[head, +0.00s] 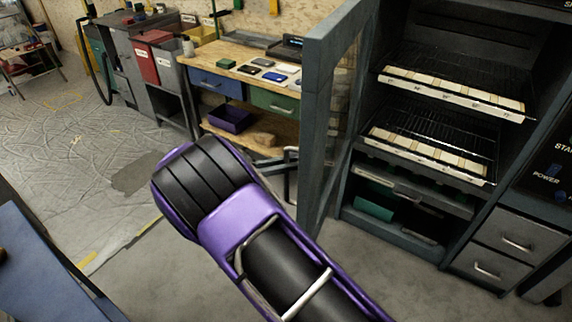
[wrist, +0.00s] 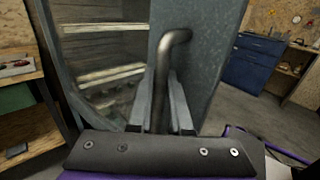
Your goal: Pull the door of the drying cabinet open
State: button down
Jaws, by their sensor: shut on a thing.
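The drying cabinet (head: 437,219) stands at the right of the head view, with its racks of pale strips exposed. Its grey-framed door (head: 318,120) stands open, swung well out from the front on the left side, with a glass pane. In the wrist view the door (wrist: 205,60) rises close ahead, with the cabinet's interior at its left. The bent metal handle (wrist: 163,75) runs down between the fingers of my gripper (wrist: 166,100), which is shut on it. In the head view my arm reaches toward the door, and the grip is hard to make out.
A wooden workbench (head: 222,58) with drawers and small items stands behind the door. A purple bin (head: 231,118) sits on its lower shelf. A blue surface (head: 40,265) is at the lower left. The floor (head: 75,150) at left is largely clear.

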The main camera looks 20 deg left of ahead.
jog(key=shift+a, duration=0.45)
jog(key=shift+w, duration=0.1)
jog(key=c, duration=0.8)
grip_release()
jog(key=shift+c, duration=0.2)
